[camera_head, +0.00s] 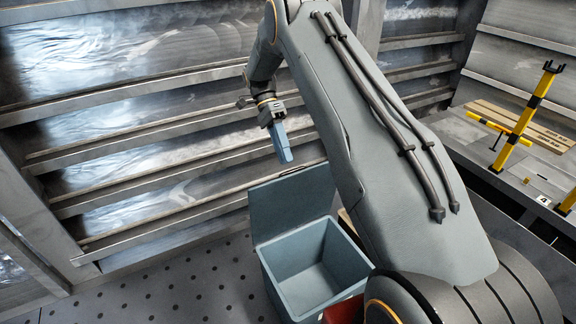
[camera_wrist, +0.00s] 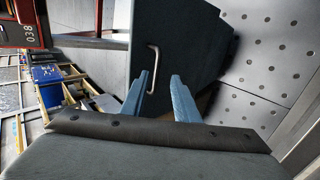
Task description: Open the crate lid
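The crate (camera_head: 332,274) is a blue-grey box on the floor, and I see into its empty interior in the head view. Its lid (camera_head: 291,204) stands raised, about upright, along the crate's far left side. My gripper (camera_head: 286,158) has blue fingers pointing down, above the lid's upper edge. In the wrist view my gripper (camera_wrist: 160,75) has its two fingers apart with nothing held between them. A dark panel (camera_wrist: 190,45), which looks like the lid's outer face, fills the middle there. It bears a metal handle (camera_wrist: 152,68) close to the left fingertip; I cannot tell whether they touch.
Ribbed metal wall panels (camera_head: 130,90) stand behind. Perforated floor (camera_head: 180,285) is clear left of the crate. A red object (camera_head: 343,312) is at the crate's near side. A bench (camera_head: 470,135) at right carries a yellow-black stand (camera_head: 522,120). A blue box (camera_wrist: 46,74) shows in the wrist view.

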